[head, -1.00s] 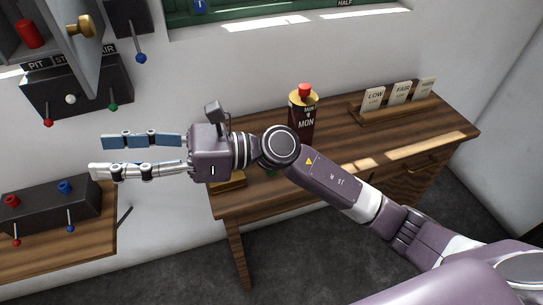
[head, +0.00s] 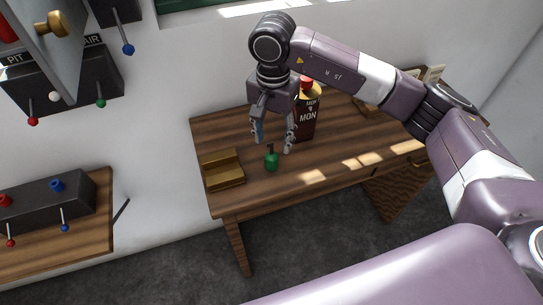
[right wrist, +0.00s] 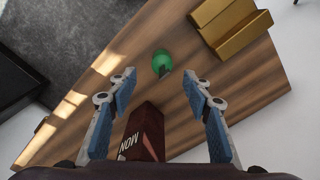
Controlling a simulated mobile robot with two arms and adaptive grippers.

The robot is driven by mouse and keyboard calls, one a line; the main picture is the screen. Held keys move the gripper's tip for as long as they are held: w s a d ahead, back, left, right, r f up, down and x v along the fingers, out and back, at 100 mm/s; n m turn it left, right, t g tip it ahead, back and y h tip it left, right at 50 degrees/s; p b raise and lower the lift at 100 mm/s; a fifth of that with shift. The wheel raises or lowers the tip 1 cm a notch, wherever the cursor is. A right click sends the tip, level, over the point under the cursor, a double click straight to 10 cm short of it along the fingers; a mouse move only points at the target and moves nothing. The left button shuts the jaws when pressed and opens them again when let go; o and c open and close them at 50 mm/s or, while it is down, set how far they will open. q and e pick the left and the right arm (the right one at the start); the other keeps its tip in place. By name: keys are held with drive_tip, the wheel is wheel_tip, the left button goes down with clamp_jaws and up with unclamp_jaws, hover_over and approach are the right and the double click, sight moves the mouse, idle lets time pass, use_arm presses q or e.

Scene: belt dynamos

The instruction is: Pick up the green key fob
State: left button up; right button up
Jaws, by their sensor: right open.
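The green key fob (head: 271,162) stands on the wooden desk, with a dark stem or loop at its top. In the right wrist view the green key fob (right wrist: 161,63) lies ahead of the fingers, in line with the gap between them. My right gripper (head: 272,146) is open and points down above the desk, a little behind the fob in the head view. In the right wrist view its two blue-padded fingers (right wrist: 161,83) are spread and hold nothing. My left gripper is not in view.
A brassy stepped block (head: 222,170) sits left of the fob. The desk's front (head: 285,195) is clear. A lever box stands on a separate shelf (head: 75,245).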

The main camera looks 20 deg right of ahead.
sight(272, 154)
drive_tip(key=f+p, duration=0.1)
drive_tip(key=f, duration=0.1)
drive_tip(key=f+p, duration=0.1)
drive_tip(key=f, duration=0.1)
drive_tip(key=f+p, duration=0.1)
drive_tip(key=f, duration=0.1)
drive_tip(key=shift+s+a, duration=0.1)
drive_tip(key=shift+a, duration=0.15)
drive_tip(key=shift+f, duration=0.25)
drive_tip(key=shift+c, duration=0.5)
clamp_jaws()
drive_tip(key=shift+r, duration=0.1)
